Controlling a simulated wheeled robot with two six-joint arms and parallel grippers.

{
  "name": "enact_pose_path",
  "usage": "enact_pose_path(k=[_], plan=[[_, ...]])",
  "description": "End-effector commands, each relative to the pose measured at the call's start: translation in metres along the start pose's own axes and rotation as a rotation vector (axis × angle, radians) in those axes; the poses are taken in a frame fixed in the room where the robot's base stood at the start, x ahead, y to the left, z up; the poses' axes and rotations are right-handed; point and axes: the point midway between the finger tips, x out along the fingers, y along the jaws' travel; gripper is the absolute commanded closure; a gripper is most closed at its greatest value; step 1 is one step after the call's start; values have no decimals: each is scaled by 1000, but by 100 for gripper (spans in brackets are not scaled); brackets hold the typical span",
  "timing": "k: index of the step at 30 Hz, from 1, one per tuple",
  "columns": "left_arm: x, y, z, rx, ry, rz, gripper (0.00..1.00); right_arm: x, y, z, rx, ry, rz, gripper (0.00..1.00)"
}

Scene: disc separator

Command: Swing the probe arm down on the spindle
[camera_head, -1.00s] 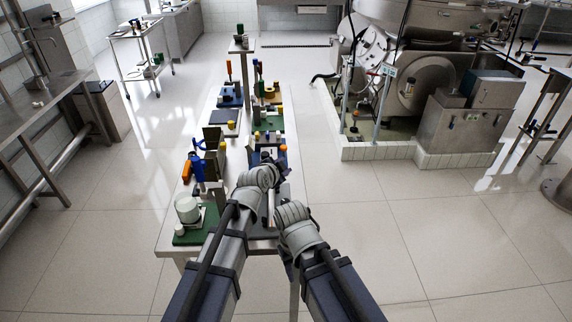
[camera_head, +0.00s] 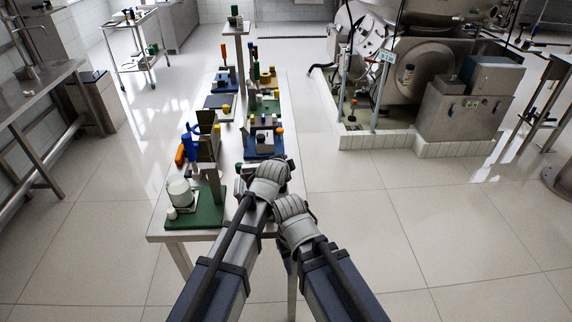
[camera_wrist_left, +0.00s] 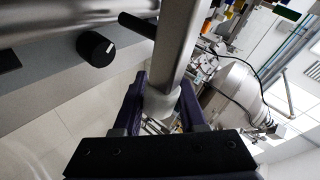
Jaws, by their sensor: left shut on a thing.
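In the left wrist view my left gripper (camera_wrist_left: 162,98) is shut around a pale, rounded sleeve (camera_wrist_left: 160,103) on the end of a square metal bar (camera_wrist_left: 177,45). The bar runs away toward the top of the view and looks like the probe arm. A black cylinder (camera_wrist_left: 95,48) with a white mark and a thin black rod (camera_wrist_left: 137,26) lie to its left. I cannot pick out the spindle for certain. In the head view my grey left wrist (camera_head: 268,183) is over the table's right edge and hides its gripper. My right wrist (camera_head: 293,215) is beside it; its fingers are hidden.
A long narrow table (camera_head: 160,225) carries several tools and stands. A white jar (camera_head: 179,192) on a green base (camera_head: 205,211) stands at its near left end. A large steel machine (camera_head: 425,75) stands at the right. The floor (camera_head: 400,230) between is clear.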

Motion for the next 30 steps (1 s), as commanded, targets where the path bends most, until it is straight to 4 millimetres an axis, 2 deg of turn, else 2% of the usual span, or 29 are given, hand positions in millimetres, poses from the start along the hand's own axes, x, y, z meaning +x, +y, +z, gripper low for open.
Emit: enact_pose_path(k=[1,3,22,23,28,30], plan=[[1,3,7,-6,-8,3,100,5,0,0,0,0,0,50],[2,5,8,-6,-9,3,100,6,-1,0,0,0,0,50],[3,7,12,-7,-12,3,100,10,-1,-1,0,0,0,50],[3,7,12,-7,-11,2,55,10,-1,-1,0,0,0,50],[3,7,10,-6,-9,2,36,10,-1,-1,0,0,0,50],[3,6,9,-5,-7,1,34,9,-1,0,0,0,0,50]])
